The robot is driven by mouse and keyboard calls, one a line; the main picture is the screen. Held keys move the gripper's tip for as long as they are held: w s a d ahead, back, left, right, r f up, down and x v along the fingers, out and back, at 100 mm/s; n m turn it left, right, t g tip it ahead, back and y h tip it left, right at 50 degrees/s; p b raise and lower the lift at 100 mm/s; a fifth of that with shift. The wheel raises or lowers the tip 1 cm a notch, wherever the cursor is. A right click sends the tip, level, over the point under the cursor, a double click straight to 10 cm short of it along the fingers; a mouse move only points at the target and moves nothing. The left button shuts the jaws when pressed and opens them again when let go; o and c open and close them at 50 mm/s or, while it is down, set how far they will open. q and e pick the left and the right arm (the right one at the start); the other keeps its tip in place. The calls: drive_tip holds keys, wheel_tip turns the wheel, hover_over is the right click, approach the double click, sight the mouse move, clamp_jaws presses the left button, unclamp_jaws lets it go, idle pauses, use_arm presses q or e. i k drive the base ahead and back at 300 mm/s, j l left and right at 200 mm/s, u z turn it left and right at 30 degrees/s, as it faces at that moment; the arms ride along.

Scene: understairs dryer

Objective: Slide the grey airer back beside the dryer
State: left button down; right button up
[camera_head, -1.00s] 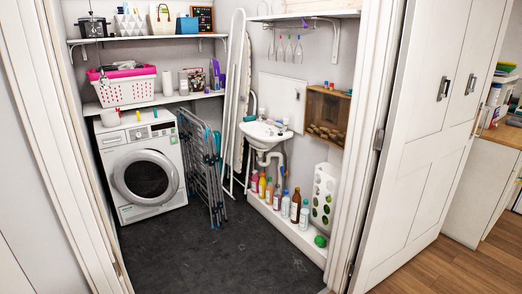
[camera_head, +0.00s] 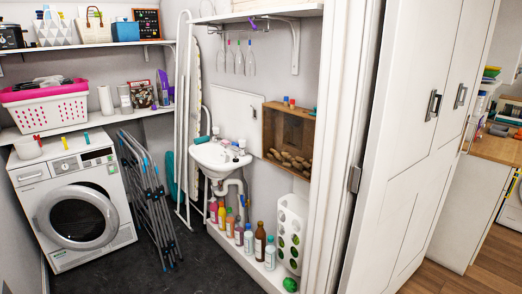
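The grey airer (camera_head: 150,205) stands folded and upright, leaning a little, on the dark floor just right of the dryer. It has grey rails with some blue parts near its feet. The white dryer (camera_head: 78,215) stands at the left under the shelves, its round door shut. A narrow gap shows between the dryer's right side and the airer. Neither of my grippers is in view.
An ironing board (camera_head: 192,100) stands upright behind the airer, left of the small sink (camera_head: 220,158). Several bottles (camera_head: 260,240) line a low white ledge at the right. The dark floor (camera_head: 200,268) in front is clear. A white door (camera_head: 410,130) stands open at right.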

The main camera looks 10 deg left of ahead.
sight(151, 194)
drive_tip(key=i+u, duration=0.7)
drive_tip(key=i+l+u, duration=0.1)
drive_tip(key=i+u, duration=0.55)
drive_tip(key=i, duration=0.8)
